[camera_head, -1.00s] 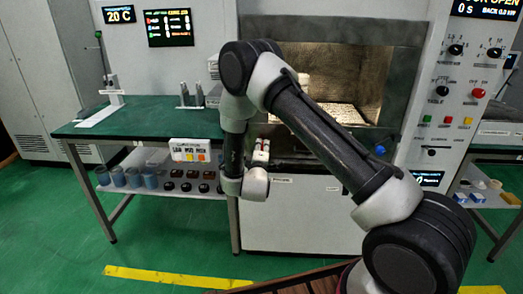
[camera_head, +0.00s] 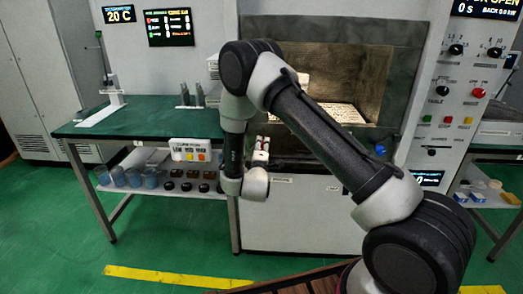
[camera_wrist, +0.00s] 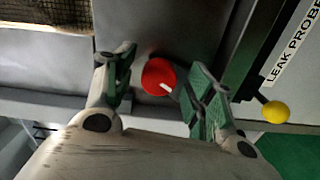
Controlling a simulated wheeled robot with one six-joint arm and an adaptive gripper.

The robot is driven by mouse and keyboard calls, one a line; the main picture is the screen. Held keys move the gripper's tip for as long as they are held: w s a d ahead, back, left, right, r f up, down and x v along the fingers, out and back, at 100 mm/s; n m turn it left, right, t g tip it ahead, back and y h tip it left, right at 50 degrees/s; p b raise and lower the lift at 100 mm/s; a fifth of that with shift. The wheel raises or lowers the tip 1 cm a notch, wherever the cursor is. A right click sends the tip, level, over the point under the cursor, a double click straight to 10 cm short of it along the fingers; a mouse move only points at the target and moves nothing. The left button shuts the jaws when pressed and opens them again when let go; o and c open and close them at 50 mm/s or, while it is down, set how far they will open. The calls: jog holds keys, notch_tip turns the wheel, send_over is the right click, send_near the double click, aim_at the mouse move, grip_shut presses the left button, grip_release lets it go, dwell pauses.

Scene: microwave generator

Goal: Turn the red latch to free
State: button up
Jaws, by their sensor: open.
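The red latch (camera_wrist: 156,78) shows in the wrist view as a round red knob with a short white mark, on a grey metal face. My gripper (camera_wrist: 162,66) is open, with one green-padded finger to the left of the knob and one to the right. The right finger is close to the knob's edge; I cannot tell whether it touches. A dark bar beside the mark runs toward the right finger. In the head view my arm reaches to the front of the microwave chamber, and I cannot make out the fingers or the latch clearly there.
A yellow ball-ended lever (camera_wrist: 275,112) sits right of my gripper by a "LEAK PROBE" label (camera_wrist: 296,42). The lit chamber (camera_head: 345,112) stands open behind my arm. A green-topped table (camera_head: 140,121) is at left, a control panel (camera_head: 455,95) at right.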

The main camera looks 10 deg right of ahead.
jog(key=v, duration=1.2)
